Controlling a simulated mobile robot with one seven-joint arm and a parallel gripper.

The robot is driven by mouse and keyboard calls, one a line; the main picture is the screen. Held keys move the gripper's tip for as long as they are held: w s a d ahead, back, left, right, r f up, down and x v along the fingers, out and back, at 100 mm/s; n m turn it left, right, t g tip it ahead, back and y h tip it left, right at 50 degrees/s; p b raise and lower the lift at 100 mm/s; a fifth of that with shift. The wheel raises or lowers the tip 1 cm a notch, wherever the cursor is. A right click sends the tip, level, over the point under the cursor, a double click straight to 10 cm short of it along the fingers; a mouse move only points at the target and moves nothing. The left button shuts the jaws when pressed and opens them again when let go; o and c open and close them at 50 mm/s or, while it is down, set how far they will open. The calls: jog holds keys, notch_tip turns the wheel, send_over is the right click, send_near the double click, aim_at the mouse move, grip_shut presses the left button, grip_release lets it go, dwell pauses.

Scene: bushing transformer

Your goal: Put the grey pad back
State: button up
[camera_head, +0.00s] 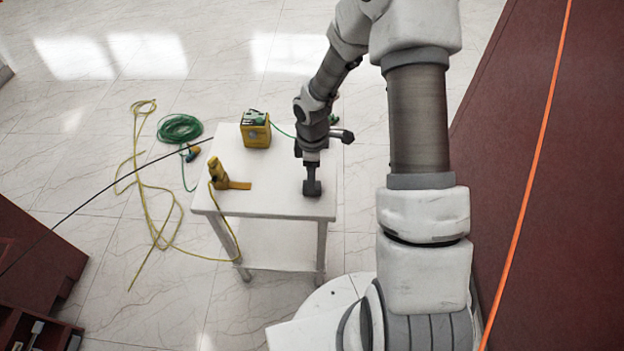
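My gripper (312,187) points down over the right front part of the white table (285,208). A small dark block shape shows at its tip, low over or touching the tabletop. I cannot tell whether this is only the fingers or also a held grey pad. No separate grey pad can be made out on the table, and the finger opening is too small to see.
A yellow box with a green top (256,134) stands at the table's back. A yellow tool (217,173) with an orange-yellow flat piece (240,185) is at the left. A green coil (180,128) and yellow cable (160,232) lie on the floor. The table's front middle is clear.

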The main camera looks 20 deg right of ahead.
notch_tip(320, 180, up, 8)
jog(key=p, duration=0.1)
notch_tip(320, 180, up, 9)
jog(key=m+t+h, duration=0.1)
jog(key=m, duration=0.2)
send_over(319, 189)
jog(key=s+a+r+m+t+y+p, duration=0.1)
jog(key=s+r+m+t+p, duration=0.2)
jog(key=s+r+m, duration=0.8)
jog(key=s+r+t, duration=0.1)
jog(key=s+r, duration=0.6)
jog(key=r, duration=0.4)
jog(key=shift+s+a+r+t+p, duration=0.25)
jog(key=shift+s+r+t+p, duration=0.05)
jog(key=shift+s+p, duration=0.1)
